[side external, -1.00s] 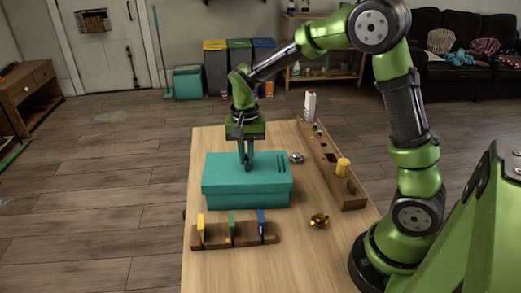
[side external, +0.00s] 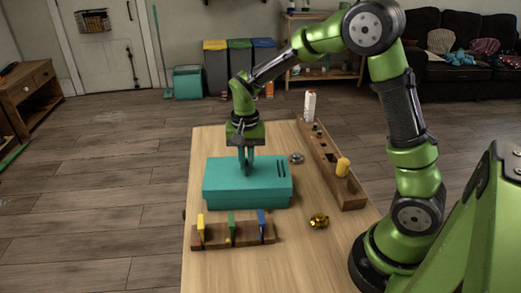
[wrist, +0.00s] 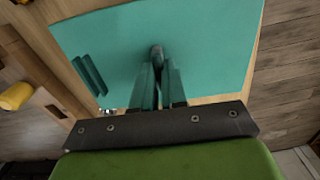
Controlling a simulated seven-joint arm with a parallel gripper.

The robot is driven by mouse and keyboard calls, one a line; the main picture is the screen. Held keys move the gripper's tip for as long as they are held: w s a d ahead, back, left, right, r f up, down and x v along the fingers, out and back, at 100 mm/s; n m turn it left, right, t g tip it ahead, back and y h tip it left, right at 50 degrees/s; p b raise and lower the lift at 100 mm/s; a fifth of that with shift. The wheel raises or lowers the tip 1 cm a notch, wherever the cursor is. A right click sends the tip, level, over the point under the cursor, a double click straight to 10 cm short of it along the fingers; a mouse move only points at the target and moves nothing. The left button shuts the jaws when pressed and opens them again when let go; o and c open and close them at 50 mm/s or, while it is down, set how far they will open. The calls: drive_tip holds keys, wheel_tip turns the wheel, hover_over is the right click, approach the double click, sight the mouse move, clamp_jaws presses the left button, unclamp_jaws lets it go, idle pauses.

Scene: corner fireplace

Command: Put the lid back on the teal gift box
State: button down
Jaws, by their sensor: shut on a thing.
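The teal gift box (side external: 246,202) stands on the wooden table. Its teal lid (side external: 220,170) lies over the top of the box, looking nearly level; I cannot tell whether it is fully seated all round. In the wrist view the lid (wrist: 205,50) fills most of the upper middle, with two slot-like marks on its left part. My gripper (side external: 246,168) points down at the middle of the lid. In the wrist view my gripper (wrist: 158,68) is shut on a small dark knob at the lid's centre, partly hidden by the fingers.
A wooden rack (side external: 233,236) with yellow, green and blue pieces stands in front of the box. A long wooden tray (side external: 335,178) with a yellow cylinder (side external: 343,167) runs along the right. A gold object (side external: 319,221) and a small silver object (side external: 296,158) lie nearby.

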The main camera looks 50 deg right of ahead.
drive_tip(key=c, duration=1.1)
unclamp_jaws()
wheel_tip(320, 180, up, 17)
drive_tip(key=shift+w, duration=0.1)
drive_tip(key=s+a+f+n+t+y, duration=0.1)
drive_tip(key=s+a+n+t, duration=0.1)
drive_tip(key=s, duration=0.6)
drive_tip(key=s+a+f+n+t+y, duration=0.1)
drive_tip(key=s+a+n+t, duration=0.2)
drive_tip(key=s, duration=0.6)
drive_tip(key=shift+n+t, duration=0.6)
drive_tip(key=shift+t, duration=0.5)
